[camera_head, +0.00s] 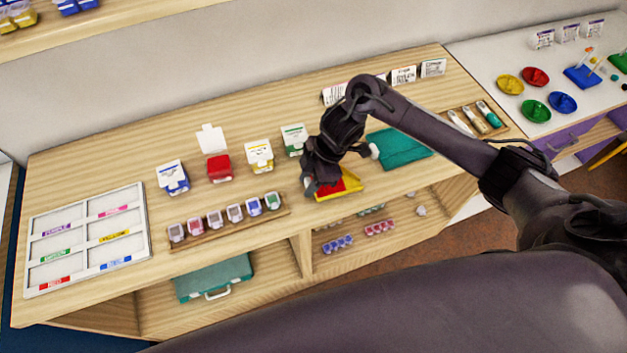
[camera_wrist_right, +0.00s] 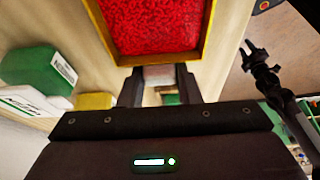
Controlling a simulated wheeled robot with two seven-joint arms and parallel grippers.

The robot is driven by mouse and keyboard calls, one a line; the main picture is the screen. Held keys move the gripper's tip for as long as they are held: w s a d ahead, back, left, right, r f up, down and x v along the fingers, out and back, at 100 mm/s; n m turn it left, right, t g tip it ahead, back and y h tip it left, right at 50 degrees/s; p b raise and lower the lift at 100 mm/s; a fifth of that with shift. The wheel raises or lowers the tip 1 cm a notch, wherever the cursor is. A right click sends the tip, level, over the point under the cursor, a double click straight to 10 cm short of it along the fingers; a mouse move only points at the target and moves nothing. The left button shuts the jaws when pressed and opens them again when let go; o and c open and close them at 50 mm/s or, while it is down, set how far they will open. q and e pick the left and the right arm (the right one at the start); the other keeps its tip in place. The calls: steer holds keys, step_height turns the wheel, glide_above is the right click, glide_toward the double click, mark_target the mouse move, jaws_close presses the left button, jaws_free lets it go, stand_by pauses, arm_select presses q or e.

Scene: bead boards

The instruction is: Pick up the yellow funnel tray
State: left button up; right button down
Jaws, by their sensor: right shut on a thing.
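The yellow funnel tray (camera_head: 352,189) is at the front of the wooden table in the head view, with red beads in it. In the right wrist view its yellow rim (camera_wrist_right: 205,30) frames a bed of red beads (camera_wrist_right: 150,25). My right gripper (camera_head: 318,187) comes down over the tray's left side and is shut on its edge; its fingers (camera_wrist_right: 160,88) meet the near rim in the wrist view. I cannot tell whether the tray touches the table. My left gripper (camera_wrist_right: 260,46) shows small at the right of the wrist view, fingers apart and empty; it is outside the head view.
A rack of small bead jars (camera_head: 235,214) lies left of the tray. Red (camera_head: 219,168), blue (camera_head: 172,178), yellow (camera_head: 259,156) and green (camera_head: 294,140) boxes stand behind. A teal mat (camera_head: 402,148) lies to the right. A sorting board (camera_head: 88,238) fills the left end.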

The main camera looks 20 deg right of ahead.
step_height(320, 180, up, 20)
steer(key=f+p, duration=0.1)
steer(key=p, duration=0.1)
steer(key=d+f+m+t+h+b, duration=0.3)
steer(key=m+b, duration=0.4)
steer(key=m, duration=1)
steer(key=d+t+h, duration=0.1)
steer(key=d, duration=0.1)
steer(key=shift+w+d+f+m+b, duration=0.2)
steer(key=shift+d+f+m+b, duration=0.1)
steer(key=shift+d+f+b, duration=0.05)
